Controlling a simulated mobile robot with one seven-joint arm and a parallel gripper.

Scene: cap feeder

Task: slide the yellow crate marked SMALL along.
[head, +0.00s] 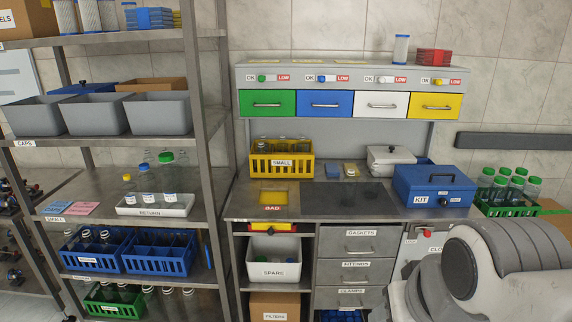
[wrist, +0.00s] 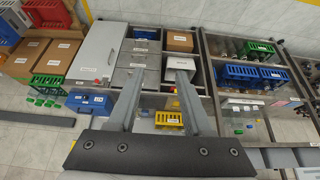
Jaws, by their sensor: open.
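The yellow crate marked SMALL (head: 270,173) stands upright on the left of the grey worktop in the head view, against the back panel, with several clear bottles in it. In the wrist view a yellow crate (wrist: 169,118) shows between the two fingers, farther off than they are. My gripper (wrist: 160,75) is open in the wrist view, with nothing between its fingertips, and apart from the crate. The head view shows part of my arm at the lower right but not the gripper.
A yellow recess marked BAD (head: 273,209) lies in the worktop in front of the crate. Blue and yellow small blocks (head: 334,170) sit to its right, then a white lidded box (head: 390,160) and a blue KIT box (head: 434,187). A steel rack post (head: 205,110) stands to the left.

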